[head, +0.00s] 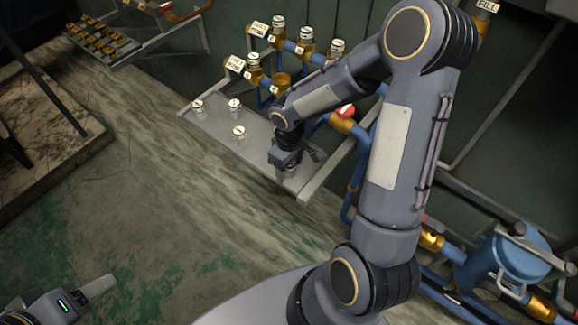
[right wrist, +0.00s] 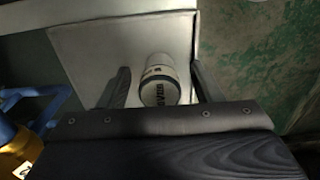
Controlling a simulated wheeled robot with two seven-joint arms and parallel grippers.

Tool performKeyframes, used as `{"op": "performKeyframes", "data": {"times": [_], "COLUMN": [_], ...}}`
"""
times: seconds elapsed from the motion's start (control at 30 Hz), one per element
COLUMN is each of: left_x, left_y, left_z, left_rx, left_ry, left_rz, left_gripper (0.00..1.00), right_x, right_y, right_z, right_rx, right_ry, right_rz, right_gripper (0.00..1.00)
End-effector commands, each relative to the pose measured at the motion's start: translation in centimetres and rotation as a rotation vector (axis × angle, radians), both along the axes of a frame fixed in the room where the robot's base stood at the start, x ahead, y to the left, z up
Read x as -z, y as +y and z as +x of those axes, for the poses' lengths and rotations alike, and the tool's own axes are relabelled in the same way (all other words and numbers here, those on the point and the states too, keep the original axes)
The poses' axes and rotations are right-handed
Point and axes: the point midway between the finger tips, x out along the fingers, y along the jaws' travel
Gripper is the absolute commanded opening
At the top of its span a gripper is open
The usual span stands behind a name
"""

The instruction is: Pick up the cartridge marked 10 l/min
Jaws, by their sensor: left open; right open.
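A white cartridge (right wrist: 158,82) stands between the two fingers of my right gripper (right wrist: 161,88) in the right wrist view, with a gap on each side. Its cap carries dark lettering too small to read. In the head view my right gripper (head: 291,164) is open over the near right end of the grey shelf (head: 215,126) and mostly hides this cartridge. Three more white cartridges stand on the shelf: one (head: 198,107), another (head: 234,106) and a third (head: 239,133). Their markings are not legible. My left gripper (head: 92,291) is open and empty at the lower left.
Brass and blue pipework behind the shelf holds several white-capped cartridges (head: 306,40), with an open brass socket (head: 281,82) among them. A red part (head: 345,112) sits beside my right arm. A rack with brass pieces (head: 100,38) stands at the upper left. The green floor (head: 130,200) is clear.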

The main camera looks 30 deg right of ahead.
Motion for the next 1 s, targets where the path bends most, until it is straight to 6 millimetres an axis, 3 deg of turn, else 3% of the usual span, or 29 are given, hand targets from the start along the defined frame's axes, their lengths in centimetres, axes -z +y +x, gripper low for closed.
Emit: {"op": "performKeyframes", "data": {"times": [0.13, 0.53, 0.83, 1.0], "left_x": [0.0, 0.0, 0.0, -0.2], "left_y": [0.0, 0.0, 0.0, 0.0], "left_z": [0.0, 0.0, 0.0, 0.0], "left_rx": [0.000, 0.000, 0.000, 0.000], "left_ry": [0.000, 0.000, 0.000, 0.000], "left_rz": [0.000, 0.000, 0.000, 0.000], "left_gripper": [0.55, 0.55, 0.55, 0.55], "right_x": [0.0, -0.1, -0.4, -1.9], "right_y": [0.0, 0.0, 0.0, 0.0], "right_z": [0.0, 0.0, 0.0, 0.1], "right_rx": [0.001, 0.000, 0.001, 0.002], "right_ry": [0.000, 0.000, -0.003, -0.005], "right_rz": [0.000, -0.001, -0.001, -0.001], "right_gripper": [0.59, 0.09, 0.08, 0.08]}}
